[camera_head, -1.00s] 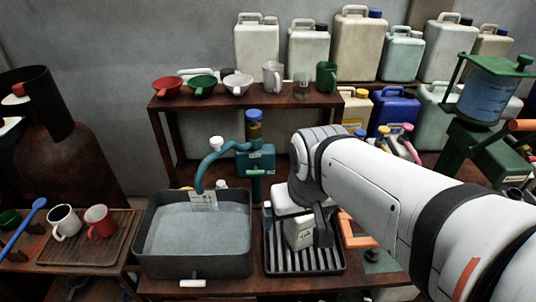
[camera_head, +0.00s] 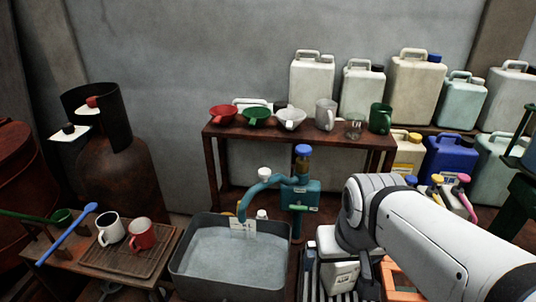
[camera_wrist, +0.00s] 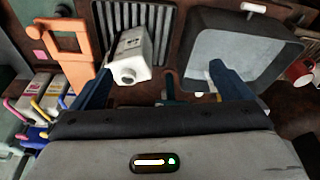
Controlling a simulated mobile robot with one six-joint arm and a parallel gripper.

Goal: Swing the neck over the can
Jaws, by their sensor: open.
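The neck (camera_head: 258,184) is a curved teal spout on a teal valve body (camera_head: 300,196) with a blue cap. In the head view it arches left and ends over the grey basin (camera_head: 184,268), with a paper tag near its tip. The white can (camera_head: 340,276) stands on a ribbed drip tray (camera_head: 309,284), right of the basin; my wrist partly hides it. In the wrist view the can (camera_wrist: 132,56) shows its round mouth close to the left finger. My gripper (camera_wrist: 160,80) is open, its blue fingers apart and holding nothing; the right finger overlaps the basin.
An orange frame (camera_wrist: 68,45) stands beside the drip tray. A shelf (camera_head: 225,133) behind holds funnels, a jug and mugs. Several jerrycans line the back right. A wooden tray (camera_head: 108,262) with two mugs (camera_head: 142,234) is at the left.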

